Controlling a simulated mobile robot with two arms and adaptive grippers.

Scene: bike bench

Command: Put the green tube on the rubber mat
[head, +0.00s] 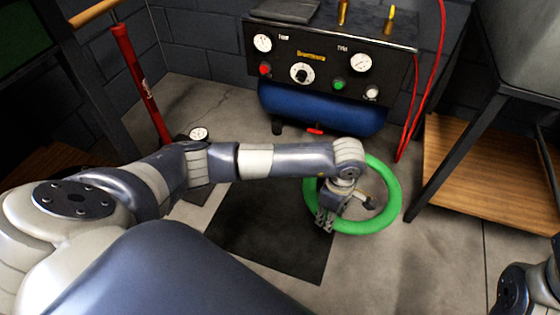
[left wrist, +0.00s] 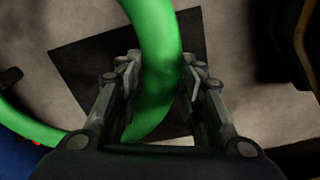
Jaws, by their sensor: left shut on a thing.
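The green tube (head: 394,195) is a bright green ring held by my left gripper (head: 325,221) on its near left side. In the left wrist view the fingers of my left gripper (left wrist: 163,78) are on both sides of the green tube (left wrist: 152,28), shut on it. The rubber mat (head: 262,232) is a dark square flat on the floor. The tube's left side overlaps the mat's right part in the head view, and the rest is over bare floor. In the left wrist view the mat (left wrist: 88,70) shows behind the tube. The tube's height above it is hard to tell. My right gripper is not seen.
A compressor with a blue tank (head: 320,108) and a gauge panel (head: 325,65) stands behind. A red hose (head: 413,105) hangs at its right. A red floor pump (head: 141,82) stands at left. A table leg (head: 455,160) and wooden shelf (head: 490,180) are at right.

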